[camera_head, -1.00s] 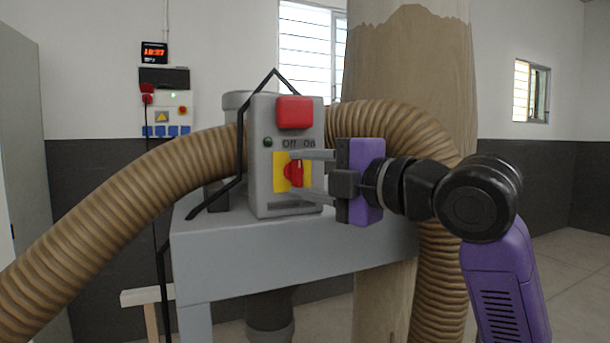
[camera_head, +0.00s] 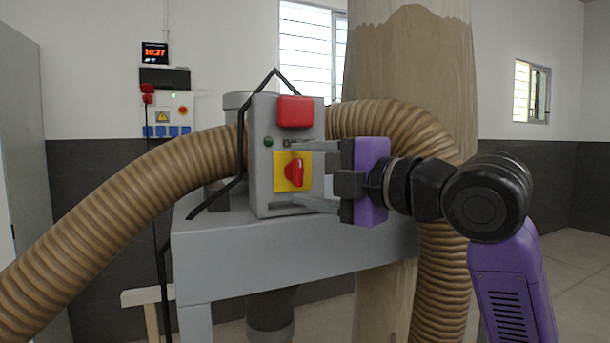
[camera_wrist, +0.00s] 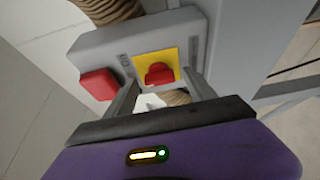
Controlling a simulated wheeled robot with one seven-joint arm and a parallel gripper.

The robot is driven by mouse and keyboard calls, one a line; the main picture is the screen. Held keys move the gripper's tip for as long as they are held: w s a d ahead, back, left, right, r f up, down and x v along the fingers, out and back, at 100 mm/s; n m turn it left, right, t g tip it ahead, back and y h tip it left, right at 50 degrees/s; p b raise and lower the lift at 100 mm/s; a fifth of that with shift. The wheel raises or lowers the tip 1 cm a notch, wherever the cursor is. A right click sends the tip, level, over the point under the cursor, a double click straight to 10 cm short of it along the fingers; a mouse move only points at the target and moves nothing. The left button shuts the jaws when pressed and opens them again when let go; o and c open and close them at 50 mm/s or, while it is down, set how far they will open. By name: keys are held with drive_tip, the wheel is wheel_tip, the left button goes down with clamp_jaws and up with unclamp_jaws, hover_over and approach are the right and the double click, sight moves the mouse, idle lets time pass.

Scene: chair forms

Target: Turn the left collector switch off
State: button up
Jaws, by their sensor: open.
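The collector switch is a red rotary knob (camera_head: 293,172) on a yellow plate (camera_head: 280,184), on the front of a grey control box (camera_head: 261,200). A red button block (camera_head: 295,111) sits above it. The knob looks tilted, its upper end leaning right. My gripper (camera_head: 304,173) is open, with one finger above and one below the knob's height; I cannot tell whether either touches. The upper finger covers most of the Off/On lettering. In the wrist view the knob (camera_wrist: 159,73) lies between the fingertips (camera_wrist: 160,90).
A ribbed brown hose (camera_head: 100,240) passes behind the box and curves down on the right. The box stands on a grey metal stand (camera_head: 300,255). A black cable (camera_head: 240,150) runs along the box's left side. A wall panel (camera_head: 166,115) is at the back left.

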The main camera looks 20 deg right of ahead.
drive_tip(key=v, duration=0.7)
drive_tip(key=shift+b, duration=0.45)
